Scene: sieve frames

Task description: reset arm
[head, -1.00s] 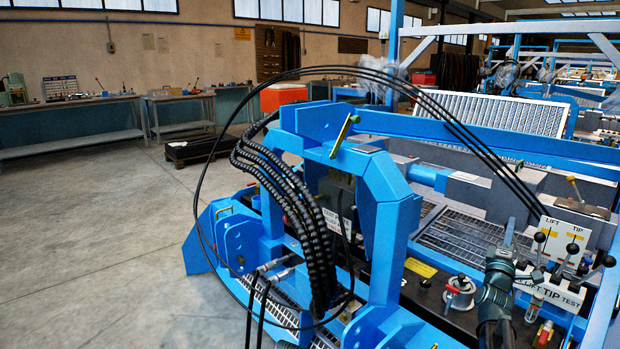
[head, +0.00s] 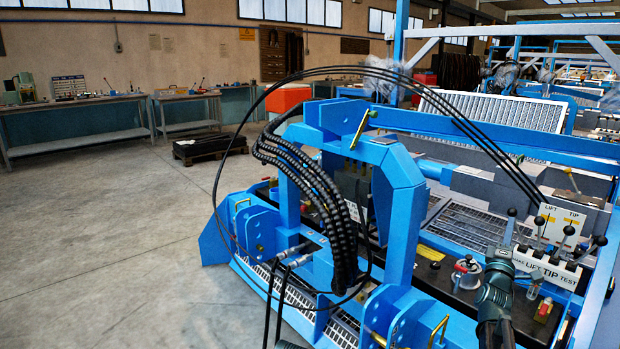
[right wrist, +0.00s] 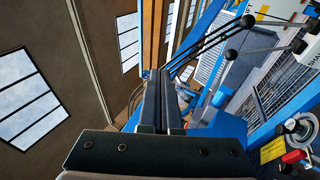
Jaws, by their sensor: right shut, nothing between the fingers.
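My right gripper (head: 507,236) points up at the right of the head view, in front of the lever panel. Its two dark fingers are shut together with nothing between them, as the right wrist view (right wrist: 160,100) shows. The black-knobbed levers stand just beside and behind it in the head view; the right wrist view shows a lever knob (right wrist: 247,21) to the right of the fingers, apart from them. My left gripper is not in view.
A blue steel frame (head: 402,200) with black hoses (head: 300,165) fills the middle. A "LIFT TIP TEST" panel (head: 547,268) and a valve with a red handle (head: 467,272) are near my right arm. Open concrete floor (head: 110,240) lies left; workbenches (head: 75,137) stand behind.

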